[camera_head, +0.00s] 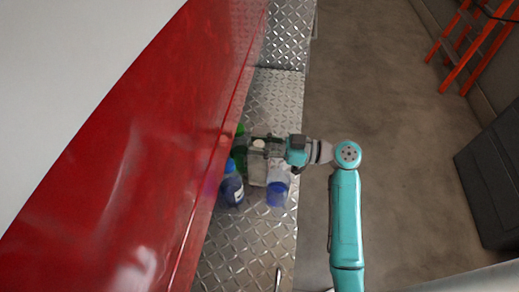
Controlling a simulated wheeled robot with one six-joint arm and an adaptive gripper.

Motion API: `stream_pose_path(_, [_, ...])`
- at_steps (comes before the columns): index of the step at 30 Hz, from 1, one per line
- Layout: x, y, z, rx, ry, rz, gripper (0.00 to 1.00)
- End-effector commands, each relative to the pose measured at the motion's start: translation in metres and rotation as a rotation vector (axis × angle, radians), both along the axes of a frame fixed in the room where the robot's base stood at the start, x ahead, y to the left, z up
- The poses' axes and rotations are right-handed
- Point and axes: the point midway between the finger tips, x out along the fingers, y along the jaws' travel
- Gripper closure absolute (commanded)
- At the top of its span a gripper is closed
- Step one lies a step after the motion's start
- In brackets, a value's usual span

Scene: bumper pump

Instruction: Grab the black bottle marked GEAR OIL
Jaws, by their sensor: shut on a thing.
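My gripper (255,146) reaches in from the right over a tight group of bottles on the metal bumper. It is shut on a bottle in that group. An off-white cap (258,143) shows between its fingers. The fingers hide most of the held bottle, so I cannot tell its colour. No GEAR OIL label can be read, and I cannot pick out a black bottle for sure. A pale, see-through container (257,172) stands just below the fingers in the picture.
A dark blue bottle (232,187) stands left of the pale container. A white bottle with a blue part (277,192) is on its right. A green item (239,130) touches the red panel side (150,130). The diamond-plate bumper (245,240) is clear below.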

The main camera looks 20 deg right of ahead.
Motion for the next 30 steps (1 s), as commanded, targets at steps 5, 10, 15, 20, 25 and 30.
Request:
stream_pose_path(5, [0.0, 0.0, -0.02, 0.002, -0.002, 0.0, 1.0])
stream_pose_path(10, [0.0, 0.0, -0.026, 0.001, -0.003, 0.0, 1.0])
stream_pose_path(15, [0.0, 0.0, -0.026, 0.001, -0.003, 0.0, 1.0])
stream_pose_path(20, [0.0, 0.0, -0.028, 0.0, 0.0, 0.0, 0.52])
stream_pose_path(25, [0.0, 0.0, -0.028, 0.0, 0.0, 0.0, 0.44])
stream_pose_path(30, [0.0, 0.0, -0.027, 0.0, 0.0, 0.0, 0.44])
